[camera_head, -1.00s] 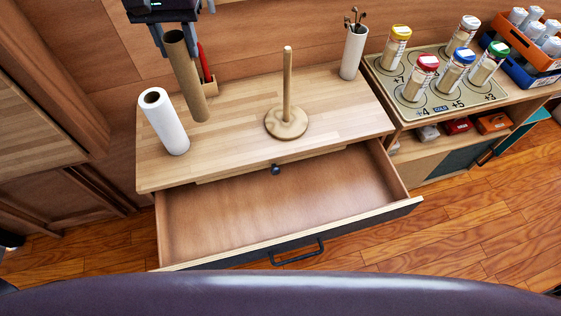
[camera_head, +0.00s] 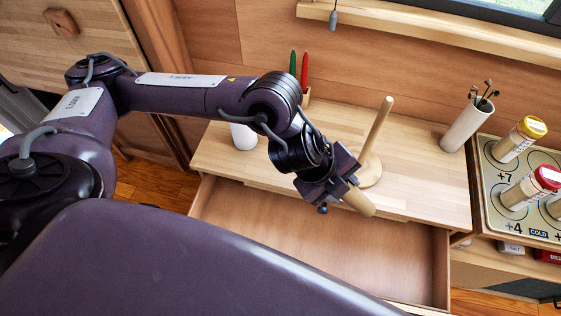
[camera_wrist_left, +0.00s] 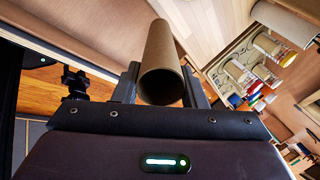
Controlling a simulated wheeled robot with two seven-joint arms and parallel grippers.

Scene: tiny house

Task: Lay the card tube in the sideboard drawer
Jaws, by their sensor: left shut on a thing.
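The brown card tube (camera_head: 358,202) is held by my left gripper (camera_head: 340,182), over the front edge of the sideboard top (camera_head: 425,180) and the drawer behind my arm. In the left wrist view the tube (camera_wrist_left: 163,60) sits between the two fingers of the gripper (camera_wrist_left: 162,88), its open end facing the camera. The sideboard drawer (camera_head: 290,225) is pulled open, and the part of it that shows is empty. My arm and body hide its left and front parts. My right gripper is not in view.
A wooden stand with an upright peg (camera_head: 376,138) is close behind the gripper. A white roll (camera_head: 244,137) stands at the left, partly hidden. A white cup with sticks (camera_head: 465,125) stands at the right, beside a mat with capped jars (camera_head: 530,188).

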